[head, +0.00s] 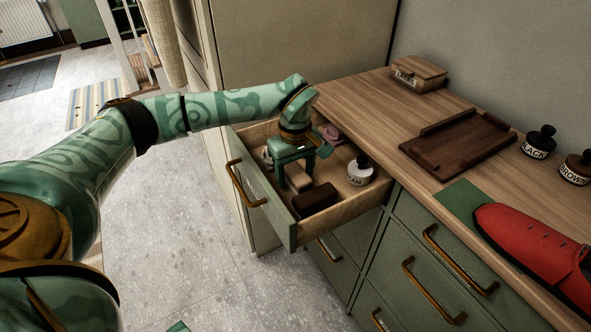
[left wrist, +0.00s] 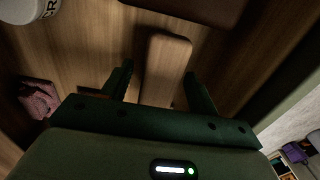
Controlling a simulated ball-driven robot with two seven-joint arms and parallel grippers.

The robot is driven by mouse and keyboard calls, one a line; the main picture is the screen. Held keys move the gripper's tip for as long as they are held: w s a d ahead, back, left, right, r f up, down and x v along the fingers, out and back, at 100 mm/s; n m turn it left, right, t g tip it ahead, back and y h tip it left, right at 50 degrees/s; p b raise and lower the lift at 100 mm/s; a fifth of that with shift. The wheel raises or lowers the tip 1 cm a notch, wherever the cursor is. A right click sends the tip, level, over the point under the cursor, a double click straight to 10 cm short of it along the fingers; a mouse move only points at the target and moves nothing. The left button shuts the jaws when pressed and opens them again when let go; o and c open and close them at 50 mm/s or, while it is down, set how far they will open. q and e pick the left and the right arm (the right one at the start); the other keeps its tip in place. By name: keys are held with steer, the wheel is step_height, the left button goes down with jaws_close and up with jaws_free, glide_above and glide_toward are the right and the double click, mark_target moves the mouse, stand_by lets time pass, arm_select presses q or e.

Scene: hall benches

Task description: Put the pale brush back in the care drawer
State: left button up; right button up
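The care drawer (head: 340,217) is pulled open under the counter. The pale brush (head: 299,182) lies inside it, with its wooden top showing in the left wrist view (left wrist: 167,62). My left gripper (head: 295,175) points down into the drawer. Its fingers (left wrist: 160,82) are open on either side of the pale brush, with a visible gap on each side. The brush's near end is hidden by the gripper body in the wrist view. I cannot tell if its underside touches the drawer floor.
The drawer also holds a dark brush (head: 316,200), a white cream jar (head: 359,172) and a pink cloth (head: 332,134). On the counter are a wooden box (head: 419,76), a dark tray (head: 458,146), polish jars (head: 539,143) and a red shoe (head: 530,240) on a green mat (head: 461,202).

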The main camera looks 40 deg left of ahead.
mark_target(295, 170)
arm_select(q)
step_height(295, 170, up, 12)
steer(key=p, duration=0.5)
steer(key=shift+r, duration=0.15)
arm_select(e)
steer(key=shift+t, duration=0.3)
steer(key=r, duration=0.1)
steer(key=w+r, duration=0.1)
steer(key=r, duration=0.1)
steer(key=w+r, duration=0.1)
steer(key=shift+w+a+r, duration=0.15)
steer(key=shift+r, duration=0.15)
arm_select(q)
steer(key=shift+s, duration=0.1)
